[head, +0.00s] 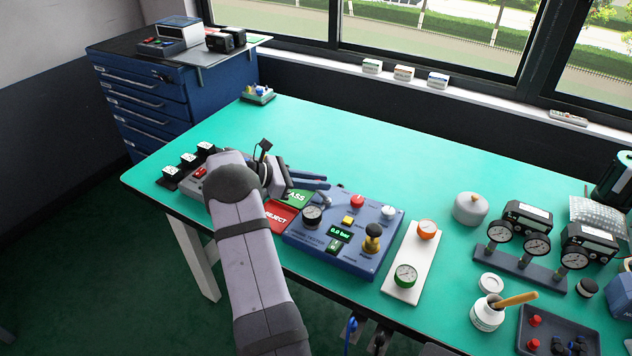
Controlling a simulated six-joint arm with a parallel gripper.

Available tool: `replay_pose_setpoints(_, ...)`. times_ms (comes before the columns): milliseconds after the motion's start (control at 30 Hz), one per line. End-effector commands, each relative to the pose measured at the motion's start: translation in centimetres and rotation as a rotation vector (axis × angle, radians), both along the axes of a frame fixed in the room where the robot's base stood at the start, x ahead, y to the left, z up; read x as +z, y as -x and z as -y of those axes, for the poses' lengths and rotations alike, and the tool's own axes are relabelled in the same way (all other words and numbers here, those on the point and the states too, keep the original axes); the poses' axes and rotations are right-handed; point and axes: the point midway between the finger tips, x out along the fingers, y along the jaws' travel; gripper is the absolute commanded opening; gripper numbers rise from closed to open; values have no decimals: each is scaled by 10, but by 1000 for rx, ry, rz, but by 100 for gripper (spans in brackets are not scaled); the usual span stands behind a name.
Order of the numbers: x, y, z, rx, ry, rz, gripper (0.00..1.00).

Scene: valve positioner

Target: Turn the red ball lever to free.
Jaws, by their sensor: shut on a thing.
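The blue valve positioner panel (368,264) lies on the green bench at the centre front. A red rounded knob (357,201) stands at its back edge. It looks most like the red ball, but no lever arm is clear. A small grey part (323,203) shows at the panel's back left corner. My gripper (326,183) is left of the red knob and apart from it in the picture, with two blue-grey prongs pointing right. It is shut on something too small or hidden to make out. My arm hides the area left of the panel.
A red REJECT plate (281,217) and a green PASS plate (299,197) lie beside the panel. A white board with gauges (412,262) is close on the right. The bench behind the panel is clear.

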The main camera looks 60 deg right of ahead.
Motion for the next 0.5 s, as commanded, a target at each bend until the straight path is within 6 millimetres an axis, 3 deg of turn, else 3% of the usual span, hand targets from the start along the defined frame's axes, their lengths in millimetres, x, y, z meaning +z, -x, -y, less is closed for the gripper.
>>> replay_pose_setpoints(500, 2, 3, 11, -183, 10, -1, 0)
